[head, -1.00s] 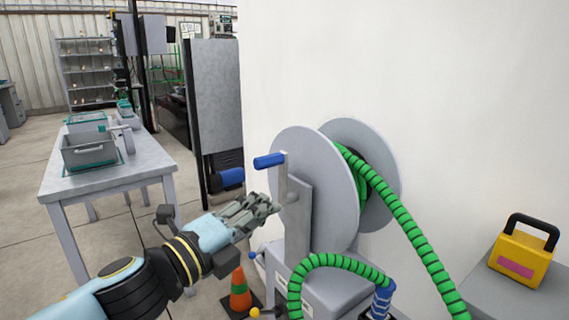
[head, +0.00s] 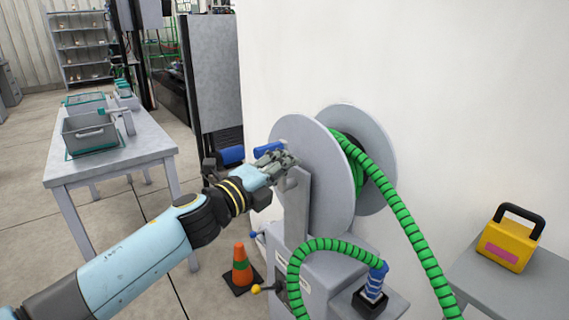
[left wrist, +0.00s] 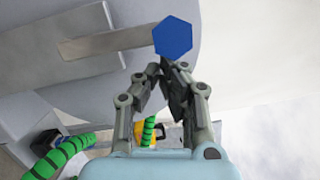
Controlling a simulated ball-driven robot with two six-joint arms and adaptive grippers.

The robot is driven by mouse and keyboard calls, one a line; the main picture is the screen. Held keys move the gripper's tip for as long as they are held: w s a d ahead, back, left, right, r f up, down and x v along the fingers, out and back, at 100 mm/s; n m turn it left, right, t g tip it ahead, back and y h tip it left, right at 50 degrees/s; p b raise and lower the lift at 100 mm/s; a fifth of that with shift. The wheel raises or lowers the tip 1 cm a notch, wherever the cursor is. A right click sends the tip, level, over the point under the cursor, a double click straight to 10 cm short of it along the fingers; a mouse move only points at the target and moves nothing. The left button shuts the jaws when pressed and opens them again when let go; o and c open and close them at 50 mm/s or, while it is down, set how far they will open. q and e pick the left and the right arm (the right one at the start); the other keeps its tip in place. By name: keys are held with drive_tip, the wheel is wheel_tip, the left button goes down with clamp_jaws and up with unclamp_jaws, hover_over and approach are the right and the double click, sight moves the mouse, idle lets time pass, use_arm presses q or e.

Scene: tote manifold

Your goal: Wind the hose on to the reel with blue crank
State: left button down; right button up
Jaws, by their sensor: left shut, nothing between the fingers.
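The hose reel (head: 318,170) has two grey discs and stands on a grey cabinet by the white wall. Its blue crank handle (head: 268,150) sticks out to the left at the top of a grey crank arm. The handle shows end-on as a blue hexagon (left wrist: 173,37) in the left wrist view. My left gripper (head: 291,162) is shut and empty, just below the handle and in front of the reel disc. In the left wrist view its fingertips (left wrist: 166,70) lie close under the hexagon. The green ribbed hose (head: 405,220) runs off the drum and loops down in front. My right gripper is out of view.
An orange cone (head: 241,262) stands on the floor left of the cabinet. A yellow box with a black handle (head: 509,244) sits on a grey surface at the right. A table (head: 145,153) with grey bins stands at the left, with open floor before it.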

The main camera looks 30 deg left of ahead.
use_arm(q)
drive_tip(key=n+p, duration=0.1)
drive_tip(key=a+p, duration=0.1)
drive_tip(key=a+n+p, duration=0.1)
drive_tip(key=p, duration=0.1)
drive_tip(key=shift+w+r+n+g, duration=0.3)
drive_tip(key=shift+w+r, duration=0.05)
drive_tip(key=shift+r, duration=0.05)
drive_tip(key=shift+d, duration=0.1)
